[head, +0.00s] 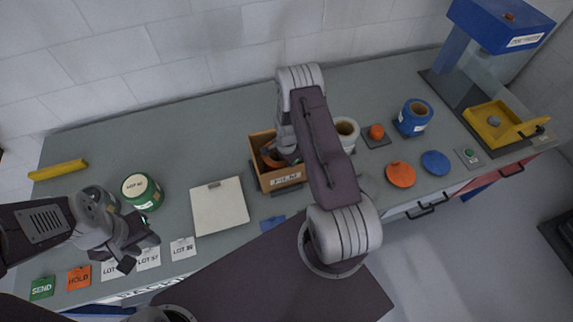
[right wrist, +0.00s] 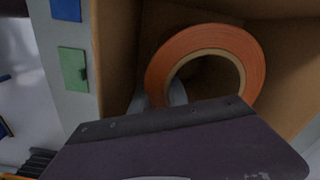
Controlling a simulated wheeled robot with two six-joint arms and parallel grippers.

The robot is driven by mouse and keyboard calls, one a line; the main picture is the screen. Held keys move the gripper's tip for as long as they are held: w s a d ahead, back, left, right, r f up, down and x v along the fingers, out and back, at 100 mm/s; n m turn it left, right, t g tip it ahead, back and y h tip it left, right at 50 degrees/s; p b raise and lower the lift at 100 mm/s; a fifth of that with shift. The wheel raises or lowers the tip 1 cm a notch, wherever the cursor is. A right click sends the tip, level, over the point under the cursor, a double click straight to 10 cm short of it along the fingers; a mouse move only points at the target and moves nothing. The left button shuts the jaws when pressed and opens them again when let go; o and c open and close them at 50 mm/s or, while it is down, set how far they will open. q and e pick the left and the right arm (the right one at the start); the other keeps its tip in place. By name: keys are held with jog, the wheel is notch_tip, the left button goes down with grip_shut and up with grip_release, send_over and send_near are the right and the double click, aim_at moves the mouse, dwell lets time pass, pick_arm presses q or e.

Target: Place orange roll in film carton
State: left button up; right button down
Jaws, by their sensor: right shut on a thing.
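The film carton (head: 267,182) is an open brown box labelled FILM near the middle of the bench. The orange roll (right wrist: 206,50) is a ring with a pale core, inside the carton walls in the right wrist view; only a sliver shows in the head view. My right gripper (right wrist: 160,97) reaches down into the carton and is shut on the left side of the roll's ring. Whether the roll touches the carton floor is hidden. My left gripper (head: 137,252) is empty, its fingers apart, above the front left of the bench near the lot cards.
A green roll (head: 141,192) and a cream pad (head: 219,207) lie left of the carton. A white roll (head: 347,132), a blue roll (head: 414,117), and orange (head: 400,174) and blue discs (head: 435,163) are to the right. A blue press with a yellow tray (head: 492,122) stands far right.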

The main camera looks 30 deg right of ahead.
jog(key=shift+w, duration=0.1)
jog(key=shift+f, duration=0.15)
jog(key=c, duration=1.3)
grip_release()
jog(key=shift+r, duration=0.2)
